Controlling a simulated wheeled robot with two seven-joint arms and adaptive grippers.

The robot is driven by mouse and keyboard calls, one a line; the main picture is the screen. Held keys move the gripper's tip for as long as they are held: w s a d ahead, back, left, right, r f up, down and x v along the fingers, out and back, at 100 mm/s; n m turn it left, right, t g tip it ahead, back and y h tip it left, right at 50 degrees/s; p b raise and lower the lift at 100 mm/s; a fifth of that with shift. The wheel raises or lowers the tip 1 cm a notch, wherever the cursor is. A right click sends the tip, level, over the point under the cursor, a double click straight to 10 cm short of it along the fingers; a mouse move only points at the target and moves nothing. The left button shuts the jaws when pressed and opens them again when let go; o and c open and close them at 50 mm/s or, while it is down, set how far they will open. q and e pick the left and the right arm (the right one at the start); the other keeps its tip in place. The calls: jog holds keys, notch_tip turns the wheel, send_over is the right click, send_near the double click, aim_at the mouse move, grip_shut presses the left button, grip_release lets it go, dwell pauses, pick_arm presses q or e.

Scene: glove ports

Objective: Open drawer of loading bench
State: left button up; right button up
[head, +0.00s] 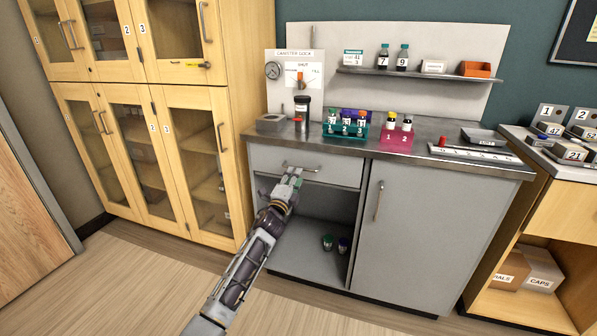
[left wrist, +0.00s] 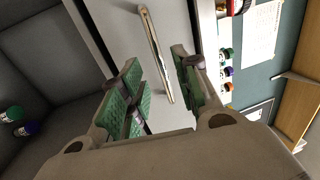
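The loading bench (head: 412,235) is grey with a metal top. Its drawer (head: 270,161) sits at the upper left, closed flush as far as I can see, with a bar handle (head: 318,170). My left gripper (head: 291,176) is in front of the drawer, near the handle. In the left wrist view the handle (left wrist: 155,52) runs between the two green-padded fingers (left wrist: 158,92), which stand apart. I see gaps beside the handle, so the fingers are open around or just short of it. My right gripper is not in view.
Below the drawer is an open compartment (head: 300,262) with two small capped bottles (head: 335,243). A closed door (head: 410,215) with a vertical handle is to the right. Racks of vials (head: 345,132) stand on the top. Wooden cabinets (head: 165,120) stand left.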

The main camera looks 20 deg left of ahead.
pick_arm(q)
jog(key=w, duration=0.2)
jog(key=w+r+b, duration=0.1)
jog(key=w, duration=0.2)
jog(key=shift+w+d, duration=0.1)
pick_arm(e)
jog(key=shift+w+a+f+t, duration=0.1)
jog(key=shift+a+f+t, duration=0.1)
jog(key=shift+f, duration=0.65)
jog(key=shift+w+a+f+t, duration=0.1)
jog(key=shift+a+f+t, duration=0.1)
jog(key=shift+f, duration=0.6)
pick_arm(q)
jog(key=shift+c, duration=0.5)
grip_shut()
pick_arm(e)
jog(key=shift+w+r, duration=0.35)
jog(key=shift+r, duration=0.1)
